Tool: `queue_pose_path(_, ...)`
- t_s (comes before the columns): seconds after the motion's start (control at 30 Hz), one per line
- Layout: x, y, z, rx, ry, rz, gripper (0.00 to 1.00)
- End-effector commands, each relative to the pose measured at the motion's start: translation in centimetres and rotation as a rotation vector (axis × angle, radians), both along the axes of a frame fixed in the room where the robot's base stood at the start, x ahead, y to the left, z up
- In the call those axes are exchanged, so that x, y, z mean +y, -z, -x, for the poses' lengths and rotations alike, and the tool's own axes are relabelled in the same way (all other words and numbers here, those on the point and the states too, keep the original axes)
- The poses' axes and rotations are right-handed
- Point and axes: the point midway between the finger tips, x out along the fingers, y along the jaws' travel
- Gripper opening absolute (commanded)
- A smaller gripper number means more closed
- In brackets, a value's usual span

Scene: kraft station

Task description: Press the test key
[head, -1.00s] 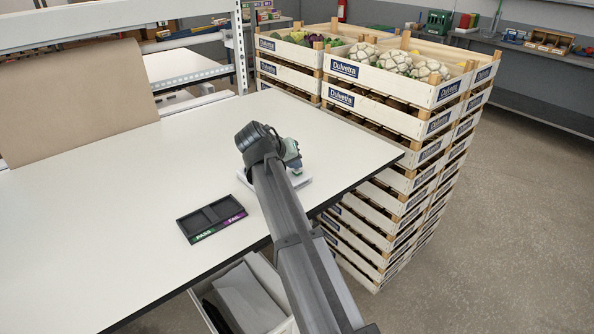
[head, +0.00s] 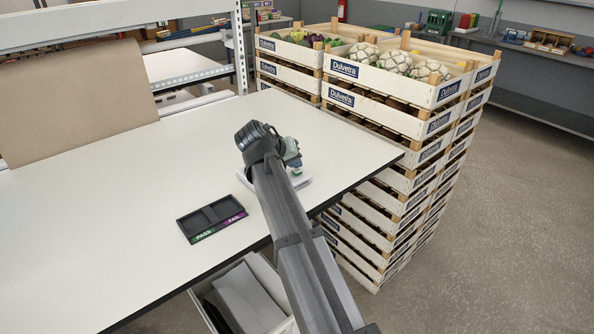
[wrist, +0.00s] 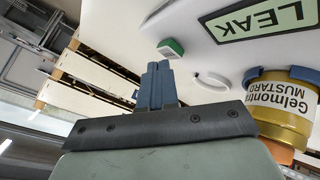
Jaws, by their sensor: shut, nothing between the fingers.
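A green display (wrist: 262,20) on the tester reads LEAK. In the head view my arm hides most of the tester (head: 304,182).
A dark tray (head: 211,218) marked PASS and FAIL lies left of my arm on the white table (head: 110,220). Stacked vegetable crates (head: 400,110) stand against the table's right side. A cardboard sheet (head: 75,100) stands at the back left. The table's left part is clear.

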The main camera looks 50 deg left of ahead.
Motion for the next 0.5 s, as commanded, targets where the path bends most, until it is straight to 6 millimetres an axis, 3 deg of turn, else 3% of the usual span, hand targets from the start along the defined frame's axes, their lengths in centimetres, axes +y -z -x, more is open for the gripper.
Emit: queue_pose_path(0.5, 0.01, -0.95, 0.00, 0.000, -0.001, 0.001, 0.00)
